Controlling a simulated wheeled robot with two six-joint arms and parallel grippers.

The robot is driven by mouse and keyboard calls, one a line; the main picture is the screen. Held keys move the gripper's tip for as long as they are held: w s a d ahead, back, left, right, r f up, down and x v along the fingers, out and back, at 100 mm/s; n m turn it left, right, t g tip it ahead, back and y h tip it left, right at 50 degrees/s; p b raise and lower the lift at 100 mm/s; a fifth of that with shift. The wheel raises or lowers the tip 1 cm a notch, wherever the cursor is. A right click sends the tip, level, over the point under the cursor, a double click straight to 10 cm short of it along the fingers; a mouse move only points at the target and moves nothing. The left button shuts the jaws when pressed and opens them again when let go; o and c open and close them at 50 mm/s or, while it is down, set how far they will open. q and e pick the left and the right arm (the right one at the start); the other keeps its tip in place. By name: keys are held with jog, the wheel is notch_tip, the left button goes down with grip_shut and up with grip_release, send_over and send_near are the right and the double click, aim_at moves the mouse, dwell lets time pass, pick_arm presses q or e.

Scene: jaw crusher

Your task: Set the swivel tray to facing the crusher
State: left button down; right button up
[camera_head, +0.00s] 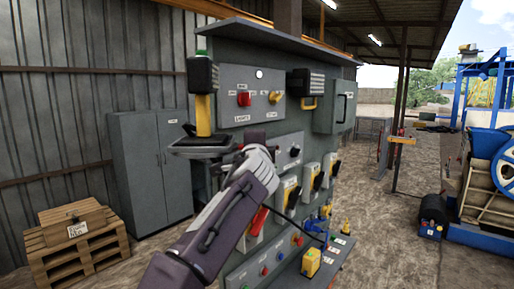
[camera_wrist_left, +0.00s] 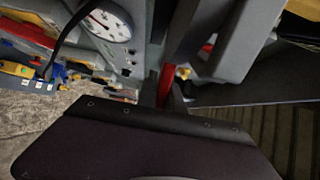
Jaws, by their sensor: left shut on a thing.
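The swivel tray (camera_head: 192,150) is a dark, shallow tray sticking out from the left edge of the grey control panel (camera_head: 228,98). A yellow device with a dark head and green top (camera_head: 203,108) stands upright at the tray. My left gripper (camera_head: 241,151) is at the tray's right side, shut on a small red handle. The red handle (camera_wrist_left: 166,86) also shows in the left wrist view, between grey parts. My gripper's wrist partly hides the handle and the panel behind it. My right gripper is not in view.
The panel carries a red knob (camera_head: 243,99), a yellow knob (camera_head: 274,97), and several switches and buttons lower down. A grey cabinet (camera_head: 152,170) and wooden pallets with a box (camera_head: 78,258) stand left. Blue machinery with a wheel (camera_head: 505,160) stands far right; ground between is mostly open.

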pick_arm(q)
jog(key=shift+w+a+f+n+y+p, duration=0.1)
jog(key=shift+w+a+n+y+p, duration=0.15)
jog(key=shift+w+n+y+p, duration=0.85)
jog(key=shift+w+a+n+y+p, duration=0.25)
jog(key=shift+w+n+y+p, duration=0.3)
jog(key=shift+y+p, duration=1.05)
jog(key=shift+w, duration=0.1)
jog(key=c, duration=1.5)
grip_release()
jog(key=shift+a, duration=0.1)
jog(key=b+v, duration=0.5)
jog(key=v, duration=0.4)
jog(key=shift+r+b, duration=0.2)
jog(key=shift+b, duration=0.2)
